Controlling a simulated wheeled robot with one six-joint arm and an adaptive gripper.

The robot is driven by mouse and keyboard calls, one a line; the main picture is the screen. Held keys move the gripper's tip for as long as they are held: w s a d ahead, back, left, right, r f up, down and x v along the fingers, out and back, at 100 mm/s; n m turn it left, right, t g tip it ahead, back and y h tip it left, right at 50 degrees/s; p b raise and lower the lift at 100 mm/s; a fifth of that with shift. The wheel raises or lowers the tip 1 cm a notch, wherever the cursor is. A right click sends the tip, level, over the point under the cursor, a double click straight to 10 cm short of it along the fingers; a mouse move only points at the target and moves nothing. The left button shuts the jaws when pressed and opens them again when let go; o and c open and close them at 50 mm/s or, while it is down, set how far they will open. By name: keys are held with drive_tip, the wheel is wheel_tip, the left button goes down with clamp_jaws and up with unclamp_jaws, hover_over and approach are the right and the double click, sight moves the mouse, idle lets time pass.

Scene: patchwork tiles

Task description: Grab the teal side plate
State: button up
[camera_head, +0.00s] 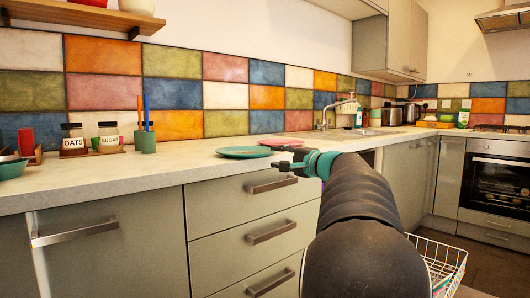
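The teal side plate (244,152) lies flat on the pale countertop, near its front edge, in the head view. My gripper (279,157) is just right of the plate, at about the height of the counter edge, and points toward the left. Its two dark fingers look spread apart with nothing between them. A small gap shows between the fingers and the plate rim. My dark arm rises from the bottom right and hides part of the counter and the drawers.
A pink plate (281,142) lies just behind my gripper. A green cup with pens (145,142), labelled jars (108,135) and a teal bowl (12,168) stand to the left. A white wire basket (440,262) is below right. The counter (185,165) left of the plate is clear.

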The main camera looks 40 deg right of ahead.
drive_tip(key=shift+w+a, duration=0.2)
drive_tip(key=shift+w, duration=2.45)
clamp_jaws()
drive_tip(key=shift+r+p, duration=0.15)
drive_tip(key=shift+p, duration=0.15)
wheel_tip(320, 180, up, 2)
drive_tip(key=shift+r+p, duration=0.1)
drive_tip(key=shift+p, duration=0.65)
drive_tip(key=s+r, duration=0.2)
drive_tip(key=s, duration=0.5)
drive_tip(key=s+d+r+b, duration=0.1)
drive_tip(key=s+r, duration=0.2)
drive_tip(key=s, duration=0.4)
